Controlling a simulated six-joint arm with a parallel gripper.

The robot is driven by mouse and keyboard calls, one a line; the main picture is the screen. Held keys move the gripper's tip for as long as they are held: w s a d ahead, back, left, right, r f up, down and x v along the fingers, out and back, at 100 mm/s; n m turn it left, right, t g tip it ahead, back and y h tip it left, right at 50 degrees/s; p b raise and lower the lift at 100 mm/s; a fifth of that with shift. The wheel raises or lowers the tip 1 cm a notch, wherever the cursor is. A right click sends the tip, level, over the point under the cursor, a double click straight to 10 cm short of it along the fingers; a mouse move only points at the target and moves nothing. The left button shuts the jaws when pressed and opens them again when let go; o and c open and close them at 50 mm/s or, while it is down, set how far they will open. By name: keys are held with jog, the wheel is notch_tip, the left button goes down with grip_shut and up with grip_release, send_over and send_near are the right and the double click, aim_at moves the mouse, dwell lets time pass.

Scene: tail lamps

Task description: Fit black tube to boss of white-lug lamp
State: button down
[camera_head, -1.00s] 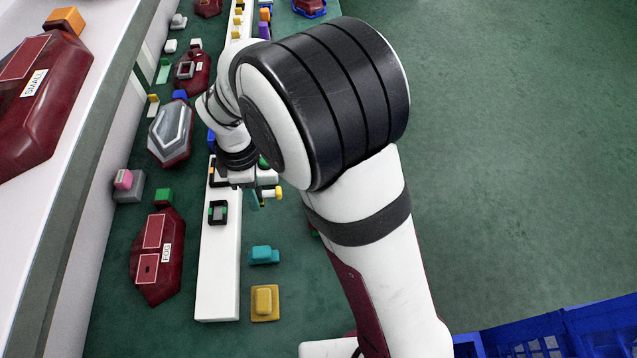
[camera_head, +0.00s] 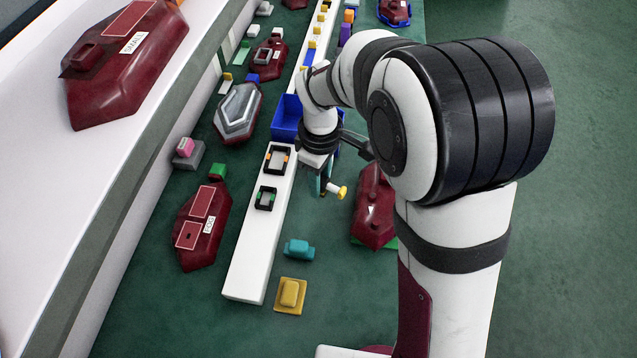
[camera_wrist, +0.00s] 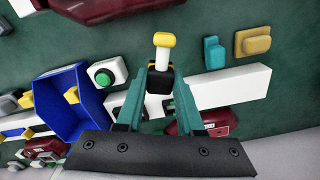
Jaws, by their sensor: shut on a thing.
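My gripper (camera_head: 326,180) is shut on a tube piece (camera_head: 339,190) and holds it in the air right of the white rail. In the wrist view, my teal fingers (camera_wrist: 161,80) close around the black part of this tube piece (camera_wrist: 162,55). A white stem with a yellow end sticks out past the fingertips. A dark red lamp (camera_head: 268,58) toward the back appears to have a white lug (camera_head: 277,32) and a raised grey frame; it is small in view. The held tube is apart from this lamp.
The white rail (camera_head: 245,270) bears two black frames (camera_head: 277,160). A blue bin (camera_head: 287,118) stands behind them. Other red lamps include the FOG lamp (camera_head: 203,228) and one beside my arm (camera_head: 373,208). Teal (camera_head: 299,250) and yellow (camera_head: 290,296) blocks lie in front. Floor at right is clear.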

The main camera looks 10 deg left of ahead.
jog(key=w+d+r+m, duration=0.1)
jog(key=d+r+m, duration=0.4)
jog(key=d+m, duration=0.5)
jog(key=m, duration=0.4)
jog(key=shift+w+d+r, duration=0.25)
jog(key=shift+w+d, duration=0.05)
jog(key=shift+w, duration=0.05)
send_over(373, 195)
jog(key=shift+f, duration=2.85)
jog(key=shift+f, duration=1.3)
